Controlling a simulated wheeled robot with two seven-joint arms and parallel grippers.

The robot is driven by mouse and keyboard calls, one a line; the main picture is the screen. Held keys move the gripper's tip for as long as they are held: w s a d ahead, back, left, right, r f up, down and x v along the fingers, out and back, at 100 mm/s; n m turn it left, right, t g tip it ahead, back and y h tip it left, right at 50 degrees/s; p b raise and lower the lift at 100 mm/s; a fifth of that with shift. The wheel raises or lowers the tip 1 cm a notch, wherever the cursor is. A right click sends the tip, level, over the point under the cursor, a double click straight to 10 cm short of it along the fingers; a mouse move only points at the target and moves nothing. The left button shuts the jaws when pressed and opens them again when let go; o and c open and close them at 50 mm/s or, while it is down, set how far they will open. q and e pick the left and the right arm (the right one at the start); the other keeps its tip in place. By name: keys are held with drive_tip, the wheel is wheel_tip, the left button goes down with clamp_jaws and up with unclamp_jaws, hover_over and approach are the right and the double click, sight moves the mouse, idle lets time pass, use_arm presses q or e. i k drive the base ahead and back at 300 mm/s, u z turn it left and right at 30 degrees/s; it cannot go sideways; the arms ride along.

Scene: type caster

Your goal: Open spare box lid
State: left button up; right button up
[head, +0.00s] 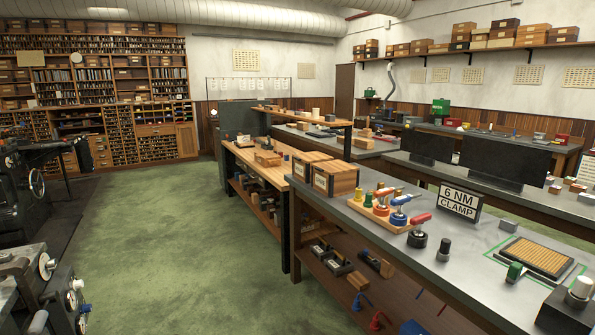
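Neither of my grippers is in the head view. Two wooden boxes with pale labels on their fronts stand side by side at the near left corner of the grey bench, the nearer box (336,178) and the farther box (308,166). Both look closed on top. I cannot read the labels, and I cannot tell which one, if either, is the spare box. Many similar boxes (535,35) sit on the high wall shelf at the right.
The grey bench (480,240) carries colored-handled tools in a wooden rack (382,212), a "6 NM CLAMP" sign (460,201) and a framed wooden block (538,258). Dark machines (35,290) stand at the left. The green floor (170,260) between is clear.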

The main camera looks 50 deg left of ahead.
sight(332, 166)
drive_tip(key=u, duration=2.45)
drive_tip(key=i, duration=3.2)
drive_tip(key=z, duration=2.65)
drive_tip(key=k, duration=0.5)
drive_tip(key=z, duration=0.7)
